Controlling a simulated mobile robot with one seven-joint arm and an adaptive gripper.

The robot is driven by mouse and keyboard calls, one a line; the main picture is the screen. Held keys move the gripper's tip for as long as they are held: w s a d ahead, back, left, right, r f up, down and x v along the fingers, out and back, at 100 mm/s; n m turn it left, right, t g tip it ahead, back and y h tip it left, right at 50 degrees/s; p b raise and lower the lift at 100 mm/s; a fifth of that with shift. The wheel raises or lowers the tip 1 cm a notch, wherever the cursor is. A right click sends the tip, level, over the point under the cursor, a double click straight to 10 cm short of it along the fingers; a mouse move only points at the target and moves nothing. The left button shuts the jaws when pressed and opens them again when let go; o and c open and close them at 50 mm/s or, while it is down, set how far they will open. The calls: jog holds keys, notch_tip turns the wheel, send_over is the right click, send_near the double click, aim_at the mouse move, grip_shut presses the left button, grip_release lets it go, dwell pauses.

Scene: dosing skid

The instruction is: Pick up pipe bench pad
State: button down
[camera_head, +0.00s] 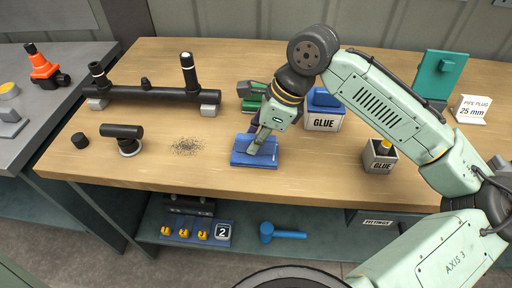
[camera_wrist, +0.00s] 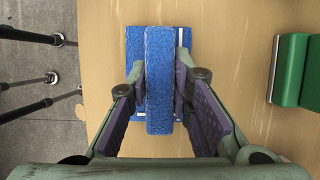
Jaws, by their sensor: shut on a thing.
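The pad is a blue, rough-textured block (camera_wrist: 158,95), upright between my fingers in the wrist view. My gripper (camera_head: 260,142) points down at the blue flat holder (camera_head: 242,160) near the bench's front middle, and it is shut on the pad. In the wrist view the fingers of my gripper (camera_wrist: 160,82) press on the pad from left and right. The blue holder (camera_wrist: 132,42) shows behind the pad there, with white strips at its edges. In the head view the fingers largely hide the pad. I cannot tell whether the pad still touches the holder.
A green block (camera_wrist: 288,70) lies to the right in the wrist view. Behind my gripper stands a blue-topped glue box (camera_head: 323,122); a smaller glue box (camera_head: 380,157) is at right. A black pipe (camera_head: 150,94) rests at back left. The wooden bench (camera_head: 210,195) is clear in front.

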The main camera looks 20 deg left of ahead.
aim_at(250, 136)
jog(key=shift+r, duration=0.1)
jog(key=shift+r, duration=0.55)
notch_tip(250, 136, up, 2)
jog(key=shift+r+b, duration=0.2)
jog(key=shift+b, duration=0.25)
jog(key=s+r+b, duration=0.1)
jog(key=s+b, duration=0.1)
jog(key=s, duration=1.4)
jog(key=shift+d+r, duration=0.15)
jog(key=shift+d, duration=0.05)
jog(key=c, duration=2)
grip_release()
grip_shut()
